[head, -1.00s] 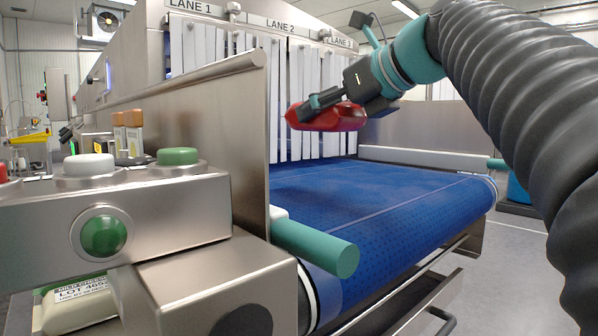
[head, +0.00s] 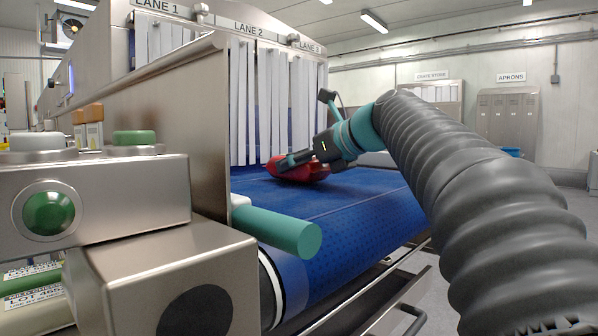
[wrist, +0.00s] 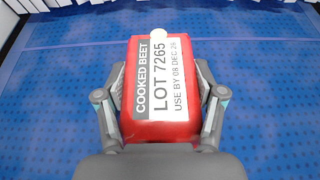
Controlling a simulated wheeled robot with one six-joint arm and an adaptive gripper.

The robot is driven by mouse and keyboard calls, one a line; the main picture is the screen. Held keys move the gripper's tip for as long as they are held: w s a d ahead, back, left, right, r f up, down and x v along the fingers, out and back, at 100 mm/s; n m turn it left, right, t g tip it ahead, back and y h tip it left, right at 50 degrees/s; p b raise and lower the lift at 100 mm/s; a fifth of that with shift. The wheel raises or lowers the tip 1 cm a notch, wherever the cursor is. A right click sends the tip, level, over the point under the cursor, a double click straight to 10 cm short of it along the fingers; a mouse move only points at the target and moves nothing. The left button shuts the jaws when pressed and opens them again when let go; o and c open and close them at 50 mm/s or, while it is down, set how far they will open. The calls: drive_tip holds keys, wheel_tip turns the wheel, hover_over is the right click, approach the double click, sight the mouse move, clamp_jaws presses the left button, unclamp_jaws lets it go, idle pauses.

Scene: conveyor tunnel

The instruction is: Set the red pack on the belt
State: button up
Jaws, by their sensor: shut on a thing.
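The red pack (head: 303,173) is in my gripper (head: 297,163), low over the blue belt (head: 345,210) and in front of the strip curtain. In the wrist view the pack (wrist: 145,130) lies between the two fingers of my gripper (wrist: 160,98), with one finger against each side. Its white label reads "COOKED BEET, LOT 7265". The blue belt (wrist: 270,100) fills the picture behind it. I cannot tell whether the underside of the pack touches the belt.
The white strip curtain (head: 243,105) hangs under lane signs at the back of the belt. A steel side wall (head: 150,110) and a control box with a green button (head: 48,212) stand at the left. The front of the belt is clear.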

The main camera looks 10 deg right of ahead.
drive_tip(key=shift+f, duration=0.25)
drive_tip(key=o, duration=1.7)
drive_tip(key=shift+f, duration=0.1)
drive_tip(key=shift+s+r, duration=0.15)
drive_tip(key=shift+r, duration=0.1)
drive_tip(key=p+v, duration=0.1)
drive_tip(key=v, duration=1)
drive_tip(key=shift+s+d+r, duration=0.1)
drive_tip(key=shift+s+d, duration=0.15)
drive_tip(key=shift+s, duration=0.05)
